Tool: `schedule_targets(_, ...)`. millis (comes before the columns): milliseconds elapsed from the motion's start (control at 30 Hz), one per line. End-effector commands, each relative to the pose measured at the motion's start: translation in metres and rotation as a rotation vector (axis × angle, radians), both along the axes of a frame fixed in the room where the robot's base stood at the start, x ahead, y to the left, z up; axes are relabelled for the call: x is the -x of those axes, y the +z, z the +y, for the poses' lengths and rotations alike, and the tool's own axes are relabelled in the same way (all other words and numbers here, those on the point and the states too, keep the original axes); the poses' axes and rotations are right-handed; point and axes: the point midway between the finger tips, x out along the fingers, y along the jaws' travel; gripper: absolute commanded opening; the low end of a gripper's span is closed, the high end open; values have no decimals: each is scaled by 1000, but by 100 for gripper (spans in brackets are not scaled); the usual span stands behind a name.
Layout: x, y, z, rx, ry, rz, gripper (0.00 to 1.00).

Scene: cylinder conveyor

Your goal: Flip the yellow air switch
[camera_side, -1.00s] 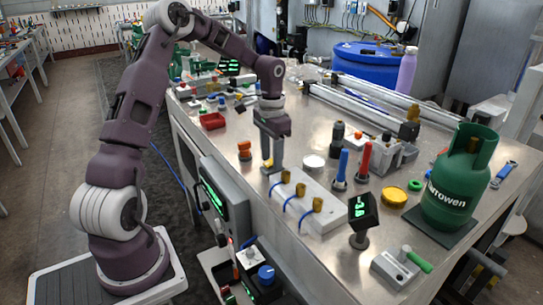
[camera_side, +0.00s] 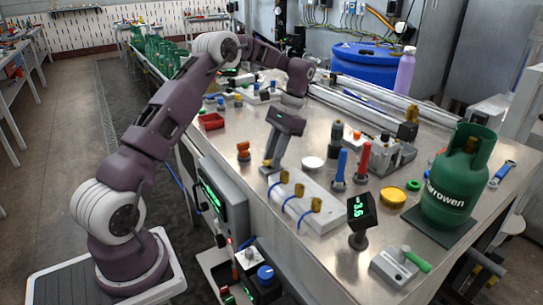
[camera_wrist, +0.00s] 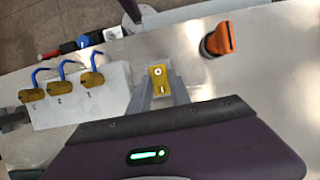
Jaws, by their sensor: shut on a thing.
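The yellow air switch (camera_wrist: 158,80) shows between the two fingers in the wrist view, with a small round fitting and a dark hole on its top. The fingers hide the sides of the switch.
The white block (camera_side: 333,220) beside the gripper carries three yellow fittings with blue hoses. An orange knob (camera_side: 243,150) stands close on the other side. A white disc (camera_side: 313,163), a small display (camera_side: 361,211) and a green gas bottle (camera_side: 456,190) stand farther right.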

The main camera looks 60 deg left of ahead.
Motion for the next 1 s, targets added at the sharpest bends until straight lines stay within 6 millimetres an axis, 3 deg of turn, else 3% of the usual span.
schedule_targets(467,-1,0,0,-2,-1,65,0)
schedule_targets(500,-1,0,0,-2,-1,64,29)
schedule_targets(600,-1,0,0,-2,-1,64,45)
schedule_targets(1000,-6,8,0,-3,1,61,45)
